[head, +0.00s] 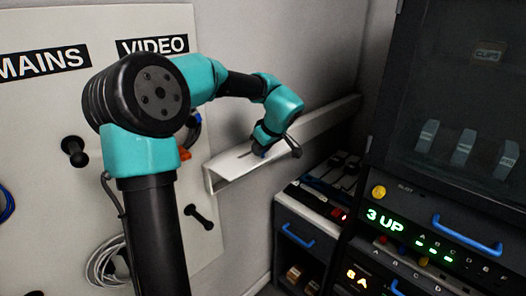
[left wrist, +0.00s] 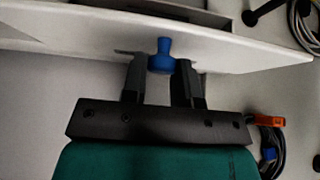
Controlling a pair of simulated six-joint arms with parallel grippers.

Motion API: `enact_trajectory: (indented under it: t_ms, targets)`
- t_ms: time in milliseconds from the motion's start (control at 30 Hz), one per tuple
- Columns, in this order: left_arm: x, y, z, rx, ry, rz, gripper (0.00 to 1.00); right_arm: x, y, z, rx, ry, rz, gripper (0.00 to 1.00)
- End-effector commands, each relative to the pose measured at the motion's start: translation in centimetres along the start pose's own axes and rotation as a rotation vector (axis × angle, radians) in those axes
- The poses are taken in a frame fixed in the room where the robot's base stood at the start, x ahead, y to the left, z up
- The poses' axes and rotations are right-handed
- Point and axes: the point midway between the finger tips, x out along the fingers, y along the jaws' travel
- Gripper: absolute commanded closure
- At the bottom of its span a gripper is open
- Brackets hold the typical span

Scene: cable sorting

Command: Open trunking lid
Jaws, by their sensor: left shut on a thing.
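The trunking (head: 325,117) is a long white channel on the grey wall, running from the middle of the head view up to the right. Its pale lid (head: 232,163) shows at the near end, sloping, with a dark slot beside my gripper. In the left wrist view the lid (left wrist: 235,55) spans the upper part, with a blue knob (left wrist: 162,60) on it. My left gripper (head: 261,150) is at the lid, its two dark fingers (left wrist: 160,71) shut on the blue knob from both sides. In the head view the gripper mostly hides the knob. My right gripper is out of view.
A board with MAINS and VIDEO labels (head: 152,46), black pegs (head: 74,150) and coiled cables (head: 104,262) is at left. A dark rack with blue handles (head: 467,233) stands at right. An orange connector (left wrist: 268,122) hangs near the gripper.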

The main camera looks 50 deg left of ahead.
Motion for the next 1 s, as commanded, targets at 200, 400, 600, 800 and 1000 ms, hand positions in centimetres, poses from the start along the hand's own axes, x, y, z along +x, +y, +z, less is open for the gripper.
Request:
enact_trajectory:
  t_ms: [200, 400, 600, 800, 1000]
  targets:
    - [0.04, 0.01, -0.5, -0.003, 0.008, 0.002, 1.0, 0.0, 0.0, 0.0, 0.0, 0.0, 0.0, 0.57]
    - [0.07, 0.0, -0.49, -0.003, 0.008, 0.001, 1.0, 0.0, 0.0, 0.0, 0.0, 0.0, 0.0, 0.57]
    - [0.06, 0.0, -0.36, -0.002, 0.006, 0.001, 0.57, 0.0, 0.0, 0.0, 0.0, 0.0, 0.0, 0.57]
    - [0.03, -0.01, -0.24, -0.001, 0.003, 0.0, 0.49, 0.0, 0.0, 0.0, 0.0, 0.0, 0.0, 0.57]
    - [-0.18, 0.0, -0.2, -0.001, 0.003, 0.0, 0.49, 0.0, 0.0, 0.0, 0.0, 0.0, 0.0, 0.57]
